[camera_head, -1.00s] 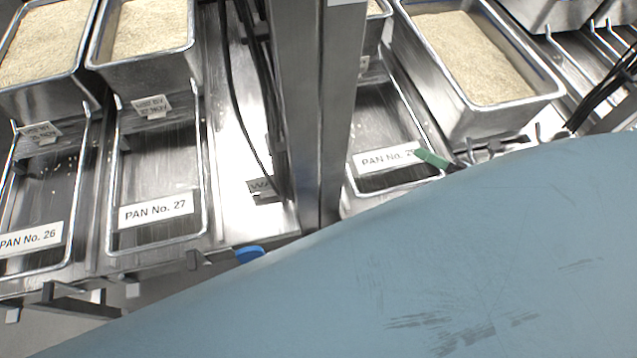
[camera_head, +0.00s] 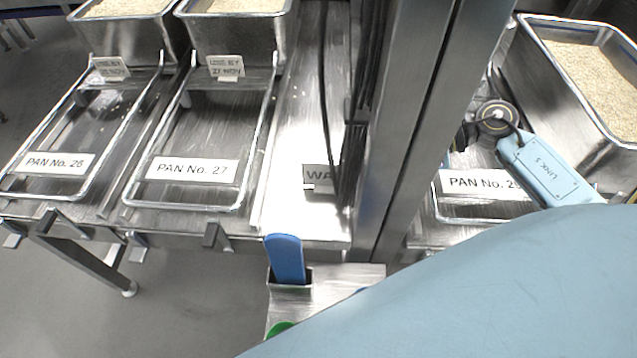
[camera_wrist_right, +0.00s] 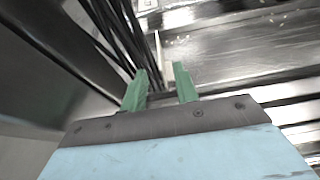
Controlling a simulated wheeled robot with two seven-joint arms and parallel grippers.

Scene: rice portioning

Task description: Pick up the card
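Two small printed cards stand at the near walls of rice pans in the head view: one at the left pan (camera_head: 111,68) and one at the pan beside it (camera_head: 226,67). I cannot tell which one the task means. My right gripper (camera_wrist_right: 160,75) shows in the right wrist view with its two green fingers apart. A pale narrow surface shows between and beyond the fingertips; I cannot tell what it is. No object is visibly clamped. My left gripper is not in view.
Rice pans (camera_head: 235,32) stand behind wire-framed bays labelled PAN No. 26 (camera_head: 55,163) and PAN No. 27 (camera_head: 193,169). A metal post (camera_head: 420,120) divides the bench. A blue handle (camera_head: 286,258) stands in a metal holder. My large blue arm link covers the lower right.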

